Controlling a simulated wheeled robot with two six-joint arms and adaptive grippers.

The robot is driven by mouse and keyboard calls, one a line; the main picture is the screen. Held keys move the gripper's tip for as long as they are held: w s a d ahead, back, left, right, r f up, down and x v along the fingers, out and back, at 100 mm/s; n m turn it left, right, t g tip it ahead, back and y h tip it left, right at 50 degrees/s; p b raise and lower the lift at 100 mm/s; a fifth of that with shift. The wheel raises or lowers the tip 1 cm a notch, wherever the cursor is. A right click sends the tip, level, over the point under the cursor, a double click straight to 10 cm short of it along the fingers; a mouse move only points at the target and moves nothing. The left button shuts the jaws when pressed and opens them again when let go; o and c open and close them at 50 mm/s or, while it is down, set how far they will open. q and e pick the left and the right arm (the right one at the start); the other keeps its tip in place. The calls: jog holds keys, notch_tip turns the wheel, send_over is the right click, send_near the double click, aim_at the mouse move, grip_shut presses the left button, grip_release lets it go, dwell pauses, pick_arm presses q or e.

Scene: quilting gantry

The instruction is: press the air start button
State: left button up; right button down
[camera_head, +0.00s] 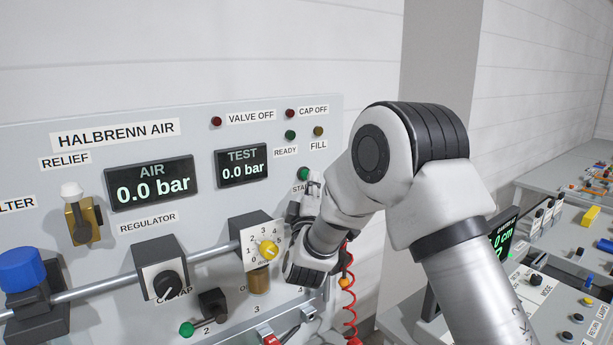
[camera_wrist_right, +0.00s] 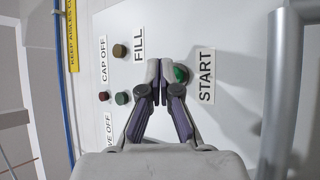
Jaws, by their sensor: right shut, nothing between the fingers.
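The air start button is a round green button (camera_head: 304,174) on the grey HALBRENN AIR panel (camera_head: 210,105), next to a mostly hidden START label. In the right wrist view the green button (camera_wrist_right: 181,73) sits beside the full START label (camera_wrist_right: 206,76). My right gripper (camera_head: 316,181) is shut and empty, with its fingertips at the button in the head view. In the right wrist view its closed fingertips (camera_wrist_right: 159,68) overlap the button's left edge; I cannot tell if they touch it. My left gripper is not in view.
The AIR display (camera_head: 151,184) and TEST display (camera_head: 241,165) both read 0.0 bar. A red coiled hose (camera_head: 350,312) hangs beside the panel. Another bench (camera_head: 563,250) stands at right.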

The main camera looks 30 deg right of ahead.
jog(key=shift+w, duration=0.45)
dwell(0.5)
jog(key=shift+s, duration=0.9)
jog(key=shift+s, duration=0.1)
jog(key=s, duration=0.2)
jog(key=s+b, duration=0.1)
jog(key=s, duration=0.1)
jog(key=shift+s+d, duration=0.2)
jog(key=shift+s, duration=0.15)
dwell(0.5)
